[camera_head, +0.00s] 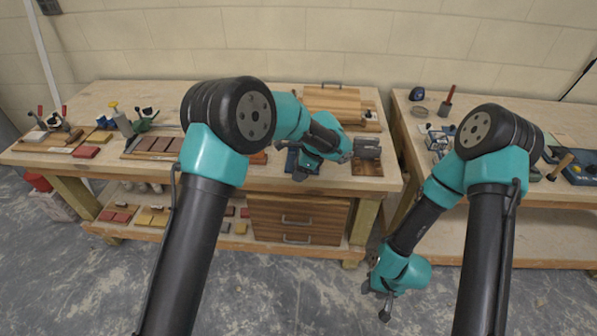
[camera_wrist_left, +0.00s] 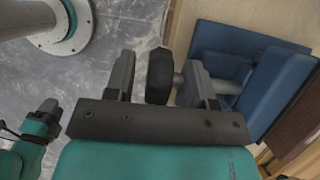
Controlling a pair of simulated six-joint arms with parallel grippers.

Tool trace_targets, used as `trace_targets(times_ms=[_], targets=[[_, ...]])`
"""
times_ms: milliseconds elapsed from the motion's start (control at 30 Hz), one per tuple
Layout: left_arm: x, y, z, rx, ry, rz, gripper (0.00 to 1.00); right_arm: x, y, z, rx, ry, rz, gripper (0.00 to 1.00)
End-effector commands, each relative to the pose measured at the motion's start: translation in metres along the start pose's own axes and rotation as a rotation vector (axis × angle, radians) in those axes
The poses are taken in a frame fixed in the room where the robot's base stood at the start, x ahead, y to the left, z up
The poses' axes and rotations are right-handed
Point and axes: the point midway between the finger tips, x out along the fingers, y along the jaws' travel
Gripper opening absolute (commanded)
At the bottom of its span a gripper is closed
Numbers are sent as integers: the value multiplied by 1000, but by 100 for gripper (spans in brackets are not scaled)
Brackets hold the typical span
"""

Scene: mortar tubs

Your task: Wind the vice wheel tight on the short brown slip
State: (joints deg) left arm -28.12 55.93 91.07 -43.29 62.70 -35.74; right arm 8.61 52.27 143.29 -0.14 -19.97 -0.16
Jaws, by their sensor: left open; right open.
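The blue vice (camera_wrist_left: 225,40) fills the upper right of the left wrist view. Its black wheel (camera_wrist_left: 159,76) sits on a grey screw at the vice's left side. My left gripper (camera_wrist_left: 160,70) is open, with one finger on each side of the wheel. In the head view my left gripper (camera_head: 300,174) is low at the bench's front edge and mostly hides the vice (camera_head: 292,160). I cannot make out the short brown slip in the vice. My right gripper (camera_head: 382,302) is open and empty, hanging over the floor between the benches.
A grey metal device (camera_head: 367,149) stands on a brown board right of my left gripper. A wooden box (camera_head: 333,102) is behind. Brown slips (camera_head: 153,144) lie in a tray to the left. A gap separates this bench from the right bench (camera_head: 405,120).

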Motion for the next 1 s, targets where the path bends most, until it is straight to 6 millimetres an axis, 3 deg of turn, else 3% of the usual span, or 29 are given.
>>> trace_targets(times_ms=[400, 900, 1000], targets=[[8, 0, 0, 0, 0, 0, 50, 0, 0, 0, 0, 0, 0, 43], [8, 0, 0, 0, 0, 0, 2, 0, 0, 0, 0, 0, 0, 43], [8, 0, 0, 0, -1, 0, 2, 0, 0, 0, 0, 0, 0, 43]])
